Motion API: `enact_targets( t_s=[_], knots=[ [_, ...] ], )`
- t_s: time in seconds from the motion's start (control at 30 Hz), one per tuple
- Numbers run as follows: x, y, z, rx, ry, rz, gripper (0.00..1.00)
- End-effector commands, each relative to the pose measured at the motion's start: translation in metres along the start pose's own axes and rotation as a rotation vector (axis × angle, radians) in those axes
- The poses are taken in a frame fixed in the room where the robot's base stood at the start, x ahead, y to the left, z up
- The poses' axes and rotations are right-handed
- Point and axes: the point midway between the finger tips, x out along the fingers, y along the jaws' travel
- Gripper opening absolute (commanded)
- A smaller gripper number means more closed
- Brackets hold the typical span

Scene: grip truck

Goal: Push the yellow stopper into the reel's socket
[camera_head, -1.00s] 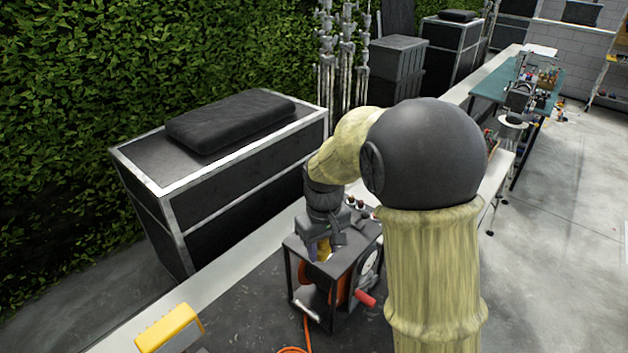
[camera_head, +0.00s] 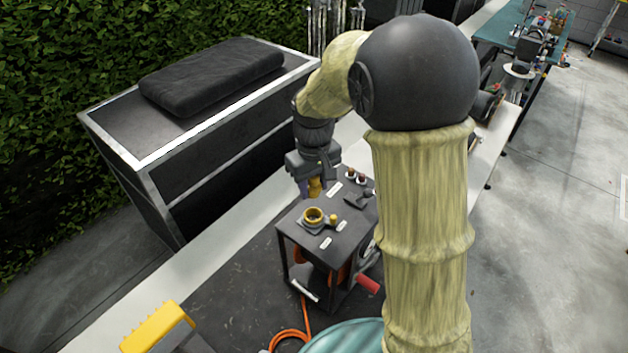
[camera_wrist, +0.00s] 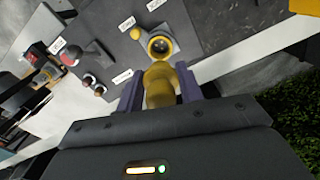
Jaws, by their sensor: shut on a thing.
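The reel's socket (camera_head: 313,215) is a yellow-rimmed round opening on a grey base, on the dark top plate of the reel (camera_head: 348,238). In the wrist view the socket (camera_wrist: 161,46) opens just beyond the stopper's tip, and its inside looks dark and empty. My gripper (camera_head: 315,188) is behind the socket in the head view, near the plate's back left edge. It is shut on the yellow stopper (camera_wrist: 160,84), between two purple-grey fingers in the wrist view. The stopper's tip overlaps the socket's near rim in the picture; I cannot tell the gap.
A small yellow knob (camera_head: 333,219) stands beside the socket. Small connectors (camera_head: 357,177) and white labels share the plate. A red crank handle (camera_head: 368,285) sticks out at the reel's side. A black case (camera_head: 200,135) stands behind.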

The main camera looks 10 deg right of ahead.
Motion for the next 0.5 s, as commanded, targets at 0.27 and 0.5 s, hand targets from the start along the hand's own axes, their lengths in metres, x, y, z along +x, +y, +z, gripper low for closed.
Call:
enact_targets(
  t_s=[0.27,0.5],
  knots=[
    [0.011,0.000,0.000,0.001,0.000,0.000,0.14],
    [0.031,0.000,0.000,0.000,-0.001,0.000,0.14]
  ],
)
